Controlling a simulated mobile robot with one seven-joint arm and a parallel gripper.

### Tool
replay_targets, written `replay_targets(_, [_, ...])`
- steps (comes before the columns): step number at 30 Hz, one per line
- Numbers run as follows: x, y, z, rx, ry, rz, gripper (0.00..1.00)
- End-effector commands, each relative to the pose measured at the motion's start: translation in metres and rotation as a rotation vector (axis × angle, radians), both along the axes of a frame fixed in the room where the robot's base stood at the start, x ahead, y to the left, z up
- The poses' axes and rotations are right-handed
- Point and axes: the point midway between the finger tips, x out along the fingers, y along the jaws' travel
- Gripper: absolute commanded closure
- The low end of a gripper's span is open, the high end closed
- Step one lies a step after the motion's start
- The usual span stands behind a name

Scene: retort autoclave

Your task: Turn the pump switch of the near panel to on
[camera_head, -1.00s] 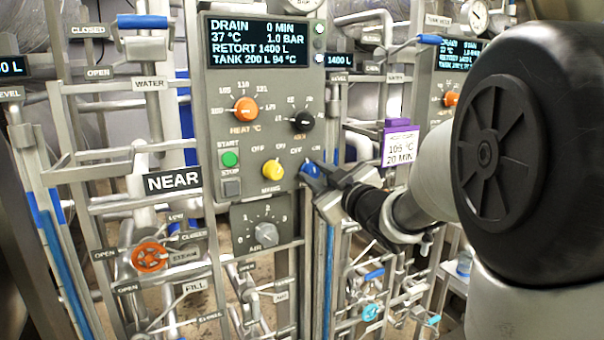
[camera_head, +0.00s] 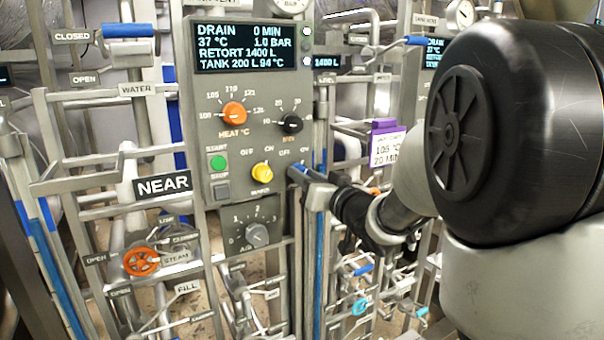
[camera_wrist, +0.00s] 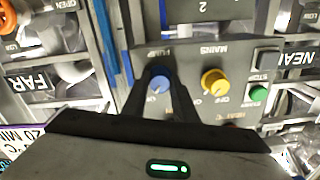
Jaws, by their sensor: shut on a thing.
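The near panel (camera_head: 203,135) carries a blue pump switch, mostly hidden by my gripper in the head view. In the wrist view, upside down, the blue pump switch (camera_wrist: 159,84) sits between my two dark fingers under the PUMP label. My gripper (camera_head: 299,172) is shut on this knob at the panel's lower right. The fingers cover the knob's sides and its OFF and ON marks in the wrist view. I cannot tell exactly where its pointer stands. In the head view, OFF and ON labels show just above the fingers.
The yellow mains switch (camera_head: 262,172) is close beside the pump switch. The green start button (camera_head: 218,162), orange heat knob (camera_head: 234,113), black minutes knob (camera_head: 291,123) and air dial (camera_head: 257,235) are nearby. A purple-topped card (camera_head: 386,143) hangs right, behind my arm. Pipes and valves surround the panel.

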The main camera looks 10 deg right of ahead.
Motion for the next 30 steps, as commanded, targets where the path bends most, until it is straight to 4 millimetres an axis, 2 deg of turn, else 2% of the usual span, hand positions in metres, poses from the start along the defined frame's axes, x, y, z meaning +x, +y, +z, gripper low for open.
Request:
replay_targets(17, [-0.0003, -0.0001, -0.0016, 0.034, 0.014, 0.000, 0.97])
replay_targets(18, [-0.0003, -0.0001, -0.0016, 0.034, 0.014, 0.000, 0.71])
replay_targets(21, [-0.0003, -0.0001, -0.0014, 0.035, 0.014, 0.000, 0.56])
replay_targets(30, [0.0000, 0.0001, -0.0006, 0.033, 0.012, 0.000, 0.56])
